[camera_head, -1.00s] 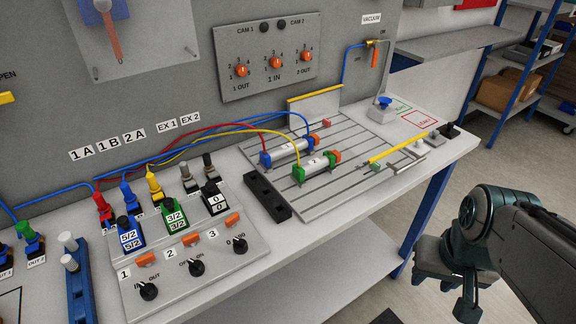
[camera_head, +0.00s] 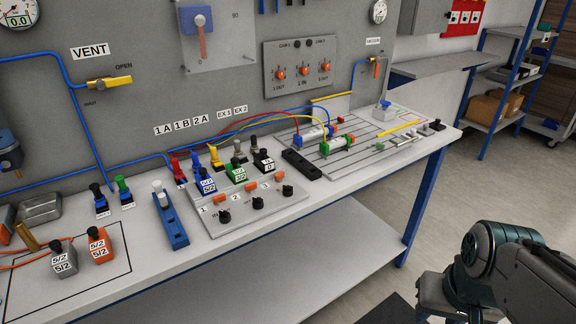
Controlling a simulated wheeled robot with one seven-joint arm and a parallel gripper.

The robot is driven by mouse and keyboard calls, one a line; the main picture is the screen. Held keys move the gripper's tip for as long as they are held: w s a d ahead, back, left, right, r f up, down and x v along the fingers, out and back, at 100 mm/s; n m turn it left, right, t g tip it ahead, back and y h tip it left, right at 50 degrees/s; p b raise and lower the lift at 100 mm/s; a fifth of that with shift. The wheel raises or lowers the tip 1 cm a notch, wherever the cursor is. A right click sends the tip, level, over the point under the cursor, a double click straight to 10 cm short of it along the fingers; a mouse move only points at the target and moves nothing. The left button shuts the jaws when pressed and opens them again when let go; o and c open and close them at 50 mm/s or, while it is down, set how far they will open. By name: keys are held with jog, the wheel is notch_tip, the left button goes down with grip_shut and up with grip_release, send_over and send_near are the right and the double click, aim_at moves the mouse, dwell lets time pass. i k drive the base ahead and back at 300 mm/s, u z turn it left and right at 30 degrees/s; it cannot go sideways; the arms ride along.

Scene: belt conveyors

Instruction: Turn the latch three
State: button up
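A sloped grey panel (camera_head: 238,222) on the bench carries rows marked 1, 2 and 3. By the label 3 are an orange switch (camera_head: 278,176) and a black knob (camera_head: 287,191), at the panel's right end. The orange switches by 2 (camera_head: 250,187) and 1 (camera_head: 220,200) stand to its left, with black knobs (camera_head: 257,203) and (camera_head: 224,216) below them. Which of these is the latch cannot be told for sure. My gripper (camera_head: 440,303) is at the bottom right, off the bench and far from the panel. Its fingertips are cut off by the frame edge.
Valve blocks with coloured hoses stand behind the panel. A blue stand (camera_head: 171,222) with a white top is to its left. A black strip (camera_head: 301,164) and a slotted plate with cylinders (camera_head: 370,145) lie to its right. Floor is open before the bench's right end.

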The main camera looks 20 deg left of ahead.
aim_at(278, 178)
jog(key=u, duration=1.05)
